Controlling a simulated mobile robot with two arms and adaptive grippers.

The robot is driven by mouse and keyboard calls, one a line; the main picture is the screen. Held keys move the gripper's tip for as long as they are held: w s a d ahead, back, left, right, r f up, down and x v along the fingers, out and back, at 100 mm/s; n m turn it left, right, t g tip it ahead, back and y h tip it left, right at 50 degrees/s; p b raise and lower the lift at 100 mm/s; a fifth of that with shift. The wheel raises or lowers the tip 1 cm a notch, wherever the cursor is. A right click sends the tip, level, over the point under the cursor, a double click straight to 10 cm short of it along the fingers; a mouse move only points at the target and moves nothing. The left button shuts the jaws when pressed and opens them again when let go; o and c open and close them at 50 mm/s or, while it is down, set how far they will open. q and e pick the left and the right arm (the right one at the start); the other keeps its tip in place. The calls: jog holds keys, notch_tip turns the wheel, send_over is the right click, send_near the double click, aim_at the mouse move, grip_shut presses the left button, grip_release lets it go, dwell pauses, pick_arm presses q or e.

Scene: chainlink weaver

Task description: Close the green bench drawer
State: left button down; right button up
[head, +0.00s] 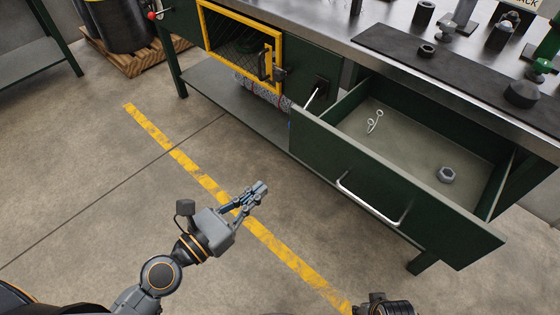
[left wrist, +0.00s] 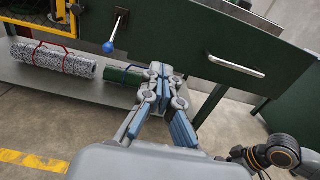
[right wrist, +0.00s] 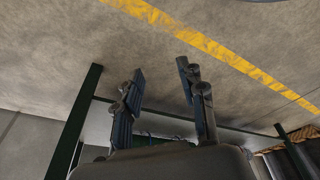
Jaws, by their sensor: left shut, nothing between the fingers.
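The green bench drawer (head: 420,215) is pulled well out of the bench in the head view. Its pale bar handle (head: 368,204) runs along the front. The drawer front (left wrist: 205,40) and handle (left wrist: 236,66) also show in the left wrist view. My left gripper (head: 262,189) is shut and empty, left of the drawer front and apart from it. My right gripper (right wrist: 160,70) is open and empty over the floor in the right wrist view. Only part of the right arm shows at the head view's bottom edge. A grey hex nut (head: 446,175) and a wire hook (head: 374,121) lie inside the drawer.
A yellow-framed mesh door (head: 242,48) is left of the drawer. A lever with a blue knob (left wrist: 108,47) sticks out between them. Rolls (left wrist: 52,60) lie on the lower shelf. The benchtop (head: 340,40) holds several metal parts. The floor before the drawer is clear, with a yellow stripe (head: 200,175).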

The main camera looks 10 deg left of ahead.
pick_arm(q)
jog(key=p, duration=0.2)
send_near(309, 146)
jog(key=x, duration=0.6)
jog(key=shift+w+d, duration=0.25)
jog(key=shift+w, duration=0.2)
pick_arm(e)
jog(key=s+f, duration=0.3)
jog(key=f, duration=0.3)
jog(key=shift+d+f, duration=0.25)
jog(key=shift+f, duration=0.15)
jog(key=shift+s, duration=0.1)
